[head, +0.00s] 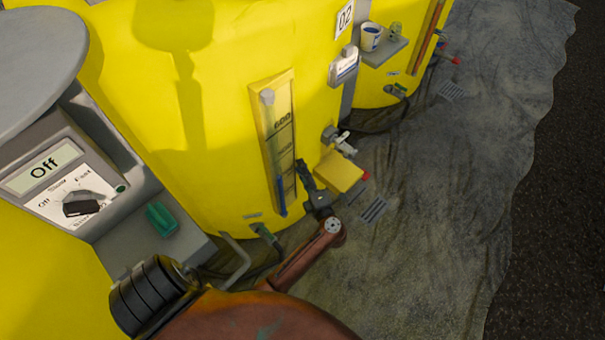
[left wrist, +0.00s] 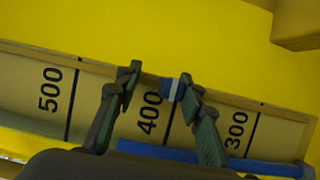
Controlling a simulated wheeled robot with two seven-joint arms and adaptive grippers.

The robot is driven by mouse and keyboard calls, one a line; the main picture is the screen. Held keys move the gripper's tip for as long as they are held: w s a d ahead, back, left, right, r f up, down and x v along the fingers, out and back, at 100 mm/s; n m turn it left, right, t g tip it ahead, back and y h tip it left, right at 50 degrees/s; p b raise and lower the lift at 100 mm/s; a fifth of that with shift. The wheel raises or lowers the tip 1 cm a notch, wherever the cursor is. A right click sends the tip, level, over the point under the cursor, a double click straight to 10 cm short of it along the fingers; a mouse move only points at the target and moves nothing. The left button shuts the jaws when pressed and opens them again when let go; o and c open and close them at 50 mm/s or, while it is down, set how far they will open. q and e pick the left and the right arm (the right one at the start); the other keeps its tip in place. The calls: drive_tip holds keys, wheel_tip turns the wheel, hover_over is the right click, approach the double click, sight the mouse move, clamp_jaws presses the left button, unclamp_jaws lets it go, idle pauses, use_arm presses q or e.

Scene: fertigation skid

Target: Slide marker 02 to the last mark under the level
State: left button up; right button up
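The level gauge (head: 289,108) is a tan scale board on the yellow tank labelled 02 (head: 344,19). In the left wrist view the scale (left wrist: 95,115) shows 500, 400 and 300. The blue level column (left wrist: 150,150) ends between the 500 and 400 lines. A small blue and white marker (left wrist: 172,89) sits on the board's edge at about the 400 line. My left gripper (left wrist: 158,85) is open, its fingers on either side of the marker. The right-hand fingertip is close against it; contact is unclear. My left gripper also shows beside the gauge in the head view (head: 310,185).
A yellow box (head: 339,172) and a valve (head: 344,145) are right of the gauge. A grey shelf (head: 385,50) holds a cup (head: 371,36). The grey ground sheet (head: 450,200) is mostly clear.

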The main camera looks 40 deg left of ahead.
use_arm(q)
wheel_tip(320, 180, up, 7)
drive_tip(key=shift+r, duration=0.1)
idle(0.4)
